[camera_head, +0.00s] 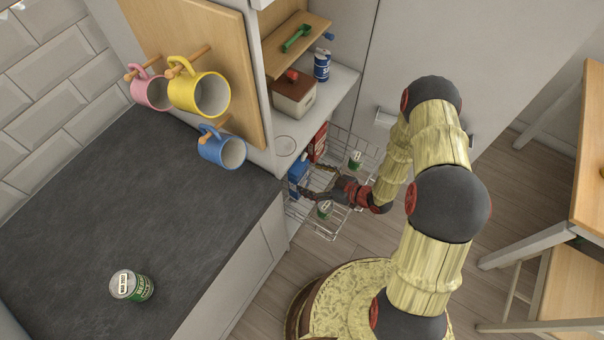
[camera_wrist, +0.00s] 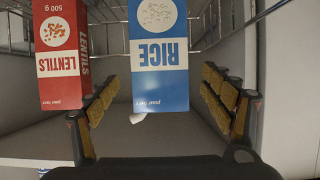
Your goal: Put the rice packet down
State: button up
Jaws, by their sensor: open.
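My gripper (camera_wrist: 165,110) is open, with a finger on each side of the packet and visible gaps. In the head view my gripper (camera_head: 318,188) reaches into the basket beside the packet. Whether the packet's base touches the basket is hidden.
A red lentils packet (camera_wrist: 62,55) stands close by, left of the rice in the wrist view. Mugs hang on pegs above the slate worktop (camera_head: 190,225), which bears a green tin (camera_head: 132,286).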

jog(key=p+v, duration=0.1)
jog(key=v, duration=0.5)
jog(key=w+d+r+h, duration=0.6)
jog(key=w+d+r, duration=0.3)
jog(key=w+r, duration=0.15)
jog(key=d+r+m+h, duration=0.2)
jog(key=d+r+h, duration=0.1)
jog(key=r, duration=0.5)
jog(key=d+r+m+h, duration=0.2)
jog(key=d+r, duration=0.1)
jog(key=r, duration=0.5)
jog(key=s+a+r+m+h, duration=0.15)
jog(key=s+r+m, duration=0.25)
jog(key=s+r, duration=0.8)
jog(key=s+a+r+m+g+y, duration=0.1)
jog(key=s+a+r, duration=0.2)
jog(key=s, duration=0.5)
jog(key=s+a+r+m+g+y, duration=0.1)
jog(key=s+a+r, duration=0.3)
jog(key=s, duration=0.5)
jog(key=shift+s+a+g, duration=0.2)
jog(key=shift+a+g, duration=0.1)
